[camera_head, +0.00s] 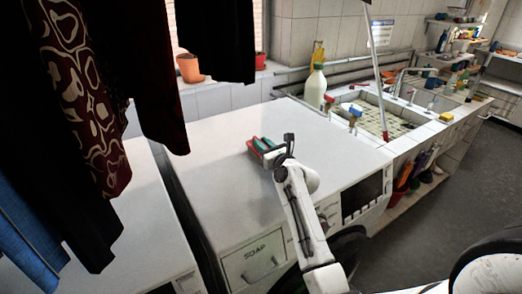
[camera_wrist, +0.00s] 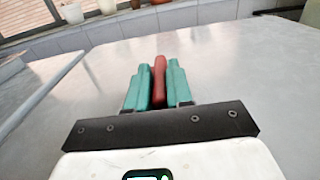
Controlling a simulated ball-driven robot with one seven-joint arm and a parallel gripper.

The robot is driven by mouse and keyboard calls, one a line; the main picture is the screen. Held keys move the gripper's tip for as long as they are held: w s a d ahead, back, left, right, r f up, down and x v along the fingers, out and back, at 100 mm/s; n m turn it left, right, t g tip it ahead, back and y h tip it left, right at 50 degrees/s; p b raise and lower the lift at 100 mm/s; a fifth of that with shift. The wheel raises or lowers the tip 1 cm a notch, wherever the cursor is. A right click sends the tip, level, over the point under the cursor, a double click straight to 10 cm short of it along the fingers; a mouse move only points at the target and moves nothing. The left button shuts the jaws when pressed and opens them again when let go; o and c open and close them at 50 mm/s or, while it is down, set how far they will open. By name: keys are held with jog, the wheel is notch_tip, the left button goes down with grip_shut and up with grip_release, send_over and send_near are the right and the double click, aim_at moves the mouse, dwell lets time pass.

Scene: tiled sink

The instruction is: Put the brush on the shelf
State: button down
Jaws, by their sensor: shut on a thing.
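My gripper (camera_head: 266,147) is over the top of the front washing machine in the head view. In the wrist view, its two teal fingers (camera_wrist: 158,75) are closed on both sides of a narrow red thing, which I take to be the brush (camera_wrist: 159,82). Its red part also shows in the head view (camera_head: 259,144). Bristles cannot be made out. It looks very close to the white top, but I cannot tell whether it touches. Shelves (camera_head: 503,54) with several small items stand at the far right back.
The washing machine top (camera_head: 220,165) is otherwise clear. Dark hanging clothes (camera_head: 85,90) fill the upper left. A pale bottle (camera_head: 315,88) stands behind the machine, beside the tiled sink (camera_head: 385,118). A thin pole (camera_head: 376,70) rises from the sink. Open floor (camera_head: 450,205) lies at right.

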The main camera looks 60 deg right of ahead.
jog(key=shift+r, duration=0.15)
jog(key=shift+r, duration=0.25)
notch_tip(320, 180, up, 2)
jog(key=shift+r, duration=0.15)
jog(key=s+d+r+b, duration=0.1)
jog(key=s+d+r, duration=0.1)
jog(key=s+r, duration=0.8)
jog(key=s, duration=0.4)
jog(key=shift+b, duration=0.35)
jog(key=shift+f, duration=0.1)
